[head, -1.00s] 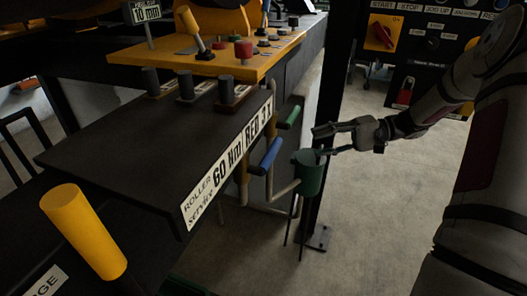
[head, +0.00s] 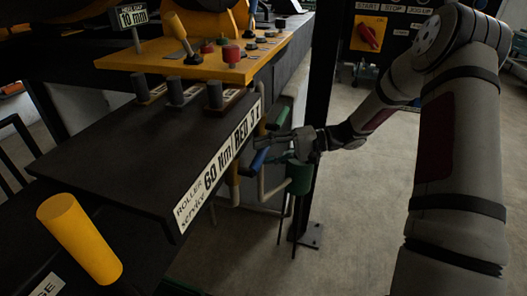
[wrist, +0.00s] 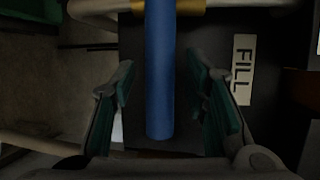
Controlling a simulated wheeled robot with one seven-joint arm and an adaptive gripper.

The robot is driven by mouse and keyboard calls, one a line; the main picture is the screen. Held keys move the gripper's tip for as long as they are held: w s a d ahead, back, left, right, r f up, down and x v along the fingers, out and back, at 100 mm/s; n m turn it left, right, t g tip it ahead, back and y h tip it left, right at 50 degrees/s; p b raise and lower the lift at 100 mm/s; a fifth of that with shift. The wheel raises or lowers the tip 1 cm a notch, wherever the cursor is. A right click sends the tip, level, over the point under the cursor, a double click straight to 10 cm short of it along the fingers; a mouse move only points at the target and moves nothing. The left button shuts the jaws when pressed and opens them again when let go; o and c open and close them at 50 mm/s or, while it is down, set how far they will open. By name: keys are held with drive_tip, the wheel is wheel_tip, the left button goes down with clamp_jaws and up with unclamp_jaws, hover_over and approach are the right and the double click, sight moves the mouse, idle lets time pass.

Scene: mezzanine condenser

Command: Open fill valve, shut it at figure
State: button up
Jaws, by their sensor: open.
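The blue valve handle (wrist: 160,75) runs down the middle of the wrist view, beside a FILL label (wrist: 242,68). In the head view the blue handle (head: 259,161) shows below the dark bench's edge, partly covered by my gripper (head: 272,146). In the wrist view my gripper (wrist: 163,85) is open, with one green-padded finger on each side of the handle and visible gaps. I cannot tell how deep the handle sits between the fingers.
The dark bench (head: 110,165), with a ROLLER service label, lies to the left. A dark post (head: 315,120) rises behind the pot. A yellow cylinder (head: 78,238) stands at lower left. Bare floor lies to the right.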

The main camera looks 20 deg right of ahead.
drive_tip(key=shift+a, duration=0.35)
clamp_jaws()
drive_tip(key=shift+f, duration=0.15)
